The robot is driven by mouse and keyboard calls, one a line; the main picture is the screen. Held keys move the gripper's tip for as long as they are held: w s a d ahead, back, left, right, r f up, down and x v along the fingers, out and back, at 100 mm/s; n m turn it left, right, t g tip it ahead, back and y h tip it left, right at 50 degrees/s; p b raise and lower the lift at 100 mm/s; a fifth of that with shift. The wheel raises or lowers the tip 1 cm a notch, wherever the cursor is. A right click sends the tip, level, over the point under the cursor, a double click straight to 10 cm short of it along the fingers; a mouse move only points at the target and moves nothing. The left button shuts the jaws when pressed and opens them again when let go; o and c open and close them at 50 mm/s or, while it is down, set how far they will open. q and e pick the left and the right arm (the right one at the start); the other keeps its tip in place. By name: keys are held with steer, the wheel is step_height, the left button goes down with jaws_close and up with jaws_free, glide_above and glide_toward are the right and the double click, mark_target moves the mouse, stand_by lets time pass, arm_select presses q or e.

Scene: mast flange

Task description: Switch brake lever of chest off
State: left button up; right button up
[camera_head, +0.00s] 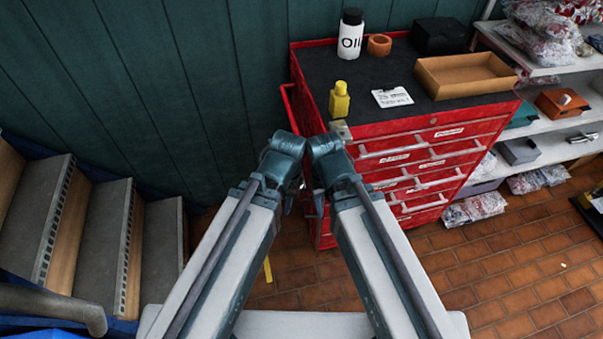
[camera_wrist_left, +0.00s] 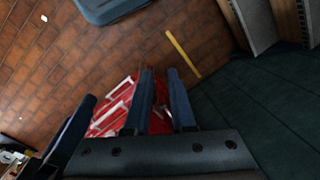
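The red chest (camera_head: 432,143) stands against the green wall, with several drawers with pale handles and a dark top. A red side handle (camera_head: 289,106) sticks out on its left side. I cannot make out the brake lever; my arms hide the chest's lower front left. My left gripper (camera_wrist_left: 160,72) shows two blue fingers apart, with nothing held between them; part of the red chest (camera_wrist_left: 116,108) lies beyond them. In the head view both grippers are mostly hidden beneath my arm links, close to the chest's front left corner.
An oil bottle (camera_head: 350,34), yellow bottle (camera_head: 339,99), orange tape roll (camera_head: 379,44), paper card (camera_head: 392,97) and open brown box (camera_head: 465,73) stand on the chest. Steps (camera_head: 88,235) are at left, loaded shelves (camera_head: 548,145) at right. Brick floor (camera_head: 500,265) is free in front.

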arm_select(q)
steer(key=w+a+f+n+b, duration=0.1)
steer(key=a+f+b, duration=0.1)
steer(key=f+b, duration=0.6)
steer(key=w+a+f+b, duration=0.2)
steer(key=f+b, duration=0.6)
steer(key=f, duration=0.1)
steer(key=w+a+f+n+h+b, duration=0.1)
steer(key=a+f+b, duration=0.1)
steer(key=f+b, duration=0.7)
steer(key=shift+w+a+n+t, duration=0.1)
steer(key=shift+w+n+t, duration=0.05)
steer(key=shift+n+t, duration=0.15)
jaws_close()
steer(key=w+a+f+n+h+b, duration=0.1)
steer(key=w+f+n+h+b, duration=0.1)
steer(key=w+f+b, duration=0.3)
steer(key=w+f+n+h+b, duration=0.1)
steer(key=w+f+n+b, duration=0.1)
steer(key=f+b, duration=0.55)
steer(key=w+a+r+n+t+h, duration=0.1)
steer(key=w+r+n+t+h, duration=0.2)
steer(key=w, duration=0.7)
steer(key=w+r+n+t+h+b, duration=0.1)
steer(key=w+r+n+t+h, duration=0.1)
steer(key=w+r+n+h, duration=0.5)
steer(key=w+r+n, duration=0.4)
steer(key=shift+a+r+t+h, duration=0.3)
steer(key=shift+a+t, duration=0.1)
